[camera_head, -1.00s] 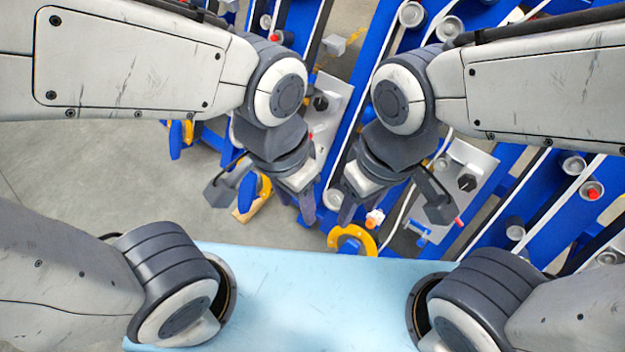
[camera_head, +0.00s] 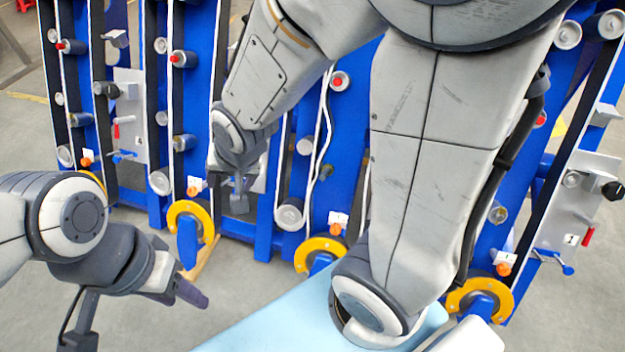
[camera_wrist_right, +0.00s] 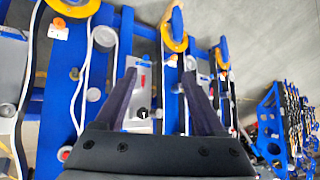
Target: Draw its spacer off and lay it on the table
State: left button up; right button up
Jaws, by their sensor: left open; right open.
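A harvester chassis of blue uprights (camera_head: 197,90) stands ahead. Small orange pieces (camera_head: 193,190) (camera_head: 335,229) sit beside white labels on it, above yellow rings (camera_head: 200,212) with blue parts through them. I cannot tell which part is the spacer. The light blue table (camera_head: 270,322) shows at the bottom, bare where visible. My left gripper (camera_head: 190,292) is open and empty, low at the left over the floor. My right gripper (camera_head: 240,182) reaches to the chassis, its fingers largely hidden. In the right wrist view it is open (camera_wrist_right: 160,92), with nothing between its fingertips.
Grey panels with knobs and red handles (camera_head: 127,115) (camera_head: 580,210) are mounted between the uprights. Grey floor (camera_head: 125,235) is clear between my left gripper and the chassis.

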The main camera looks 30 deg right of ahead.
jog(key=w+d+f+m+t+h+b, duration=0.1)
jog(key=w+d+f+m+b, duration=0.35)
jog(key=f, duration=0.25)
jog(key=w+d+f+m+t+b, duration=0.2)
jog(key=w+d+f+m+b, duration=0.1)
jog(key=f+b, duration=0.3)
jog(key=m+t+h+b, duration=0.5)
jog(key=m+h+b, duration=0.2)
jog(key=m+b, duration=1.4)
send_near(327, 172)
notch_tip(327, 172, down, 3)
jog(key=w+d+n+b, duration=0.1)
jog(key=w+n+b, duration=0.1)
jog(key=n+b, duration=0.1)
jog(key=b+x, duration=0.1)
jog(key=x, duration=0.2)
jog(key=b+x, duration=0.1)
jog(key=x, duration=0.2)
jog(key=b+x, duration=0.1)
jog(key=x, duration=0.2)
jog(key=shift+d+f, duration=0.1)
jog(key=shift+d, duration=0.2)
jog(key=shift+w+d+b, duration=0.2)
jog(key=shift+w+b, duration=0.1)
jog(key=shift+w, duration=0.15)
pick_arm(q)
notch_tip(327, 172, down, 41)
